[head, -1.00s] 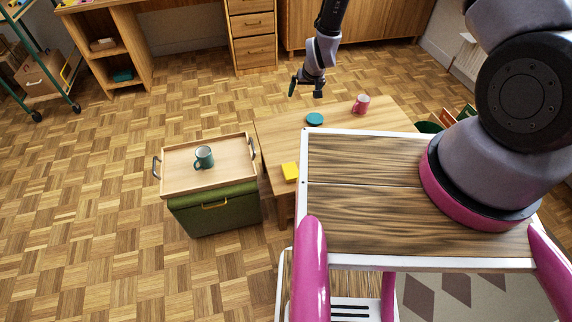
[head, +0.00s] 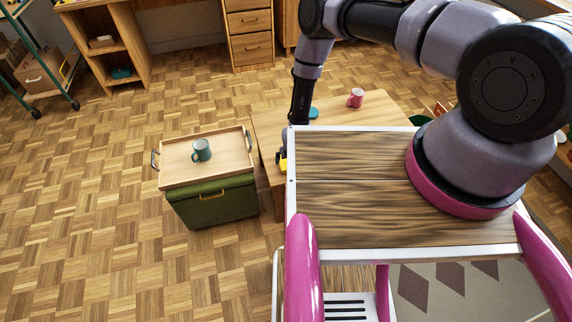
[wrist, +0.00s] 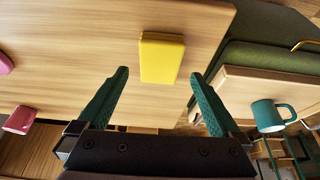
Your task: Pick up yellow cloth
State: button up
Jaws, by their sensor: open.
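The yellow cloth (wrist: 162,58) is a small folded block lying on the wooden table (wrist: 60,60). In the wrist view it sits ahead of and between my gripper's fingertips, apart from both. My gripper (wrist: 160,77) is open and empty, with its green fingers spread wider than the cloth. In the head view only a bit of the yellow cloth (head: 283,165) shows at the table's left edge, beside my gripper (head: 281,158); my arm and the wooden top in front hide most of both.
A green storage box (head: 213,204) bears a tray (head: 175,174) with a teal mug (head: 201,150), just left of the table. On the table are a pink mug (head: 356,98) and a teal round object (head: 313,113). Parquet floor is clear at the left.

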jog(key=x, duration=0.5)
jog(key=shift+w+a, duration=0.1)
jog(key=shift+w, duration=0.2)
jog(key=shift+f, duration=0.25)
dwell(0.4)
jog(key=c, duration=1.3)
jog(key=shift+r, duration=5.25)
jog(key=shift+c, duration=0.2)
